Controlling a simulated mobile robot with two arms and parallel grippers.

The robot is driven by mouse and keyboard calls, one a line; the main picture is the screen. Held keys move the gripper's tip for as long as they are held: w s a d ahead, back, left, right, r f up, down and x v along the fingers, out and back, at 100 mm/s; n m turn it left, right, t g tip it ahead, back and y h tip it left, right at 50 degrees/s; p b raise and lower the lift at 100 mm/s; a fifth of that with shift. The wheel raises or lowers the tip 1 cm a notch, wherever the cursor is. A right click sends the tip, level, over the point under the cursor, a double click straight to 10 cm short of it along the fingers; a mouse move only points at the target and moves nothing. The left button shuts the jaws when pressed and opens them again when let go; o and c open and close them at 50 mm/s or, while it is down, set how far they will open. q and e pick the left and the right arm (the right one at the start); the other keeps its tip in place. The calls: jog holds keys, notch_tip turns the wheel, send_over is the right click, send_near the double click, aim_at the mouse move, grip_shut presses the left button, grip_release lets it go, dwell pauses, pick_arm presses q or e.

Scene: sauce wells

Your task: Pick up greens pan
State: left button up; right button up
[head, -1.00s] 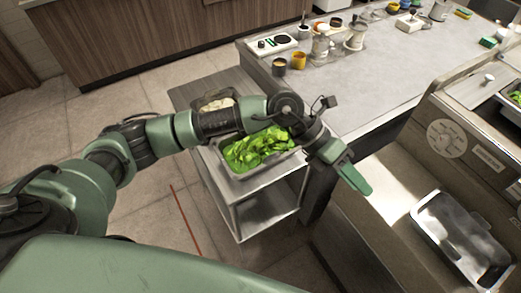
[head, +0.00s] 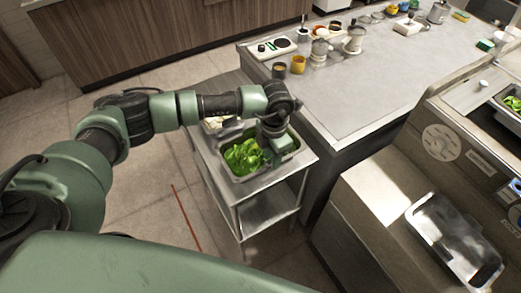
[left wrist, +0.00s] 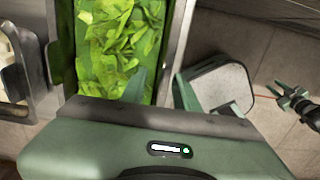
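The greens pan (head: 240,178) is a metal pan of leafy greens on a steel cart. My left gripper (head: 281,158) points down at the pan's right side in the head view and hides part of it. In the left wrist view the pan's greens (left wrist: 120,45) fill the upper middle. The left gripper's fingers (left wrist: 160,92) are apart, one inside the pan and one outside, on either side of its wall (left wrist: 178,45). Contact with the wall cannot be told. My right gripper (left wrist: 292,96) shows small at the right of the left wrist view, its fingers apparently apart and empty.
A pan of pale food (head: 213,122) sits behind the greens on the cart (head: 262,190). A counter (head: 350,90) with cups and jars stands to the right. An empty metal pan (head: 455,240) rests on the station at the lower right. Floor is open left of the cart.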

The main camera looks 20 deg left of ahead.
pick_arm(q)
jog(key=shift+f, duration=0.4)
grip_shut()
dwell(1.2)
